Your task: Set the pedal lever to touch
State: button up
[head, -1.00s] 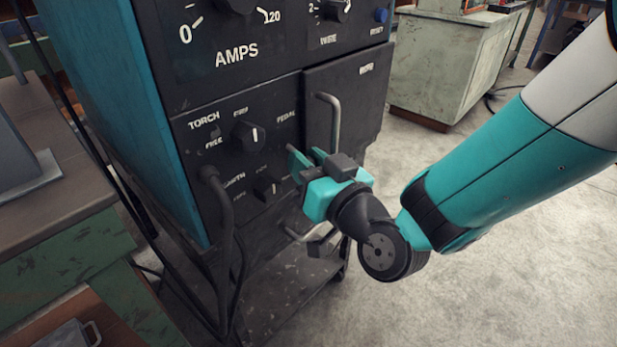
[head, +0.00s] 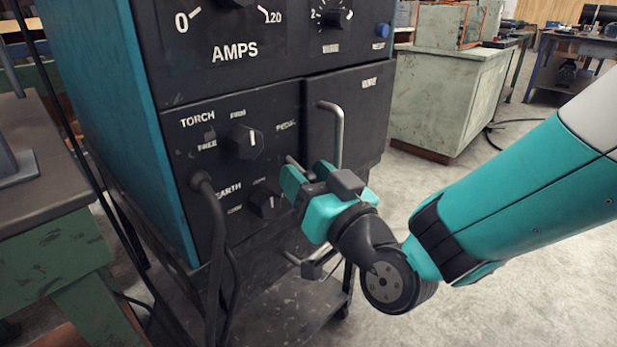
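The dark front panel (head: 180,165) of the teal-sided machine carries the PEDAL label (head: 286,126) right of the TORCH knob (head: 243,143). Below that label a short, thin metal piece (head: 291,161), which looks like the pedal lever, shows at the tips of my gripper (head: 301,174). Most of it is hidden behind the teal fingers. My gripper is close to the panel, pointing at it from the right. I cannot tell whether the fingers touch or hold the lever. The lever's setting and its position words are hidden.
The EARTH knob (head: 265,201) is just left of my gripper. A vertical metal handle (head: 332,135) stands out just right of it. A thick cable (head: 214,255) hangs from the panel at left. Another handle (head: 312,264) is below. Open floor lies to the right.

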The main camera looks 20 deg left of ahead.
jog(key=shift+s+f, duration=0.1)
jog(key=shift+s+d+f+b, duration=0.15)
jog(key=shift+d+b, duration=0.1)
jog(key=shift+b, duration=0.3)
jog(key=b+v, duration=1.6)
jog(key=b, duration=0.3)
jog(key=shift+d, duration=0.35)
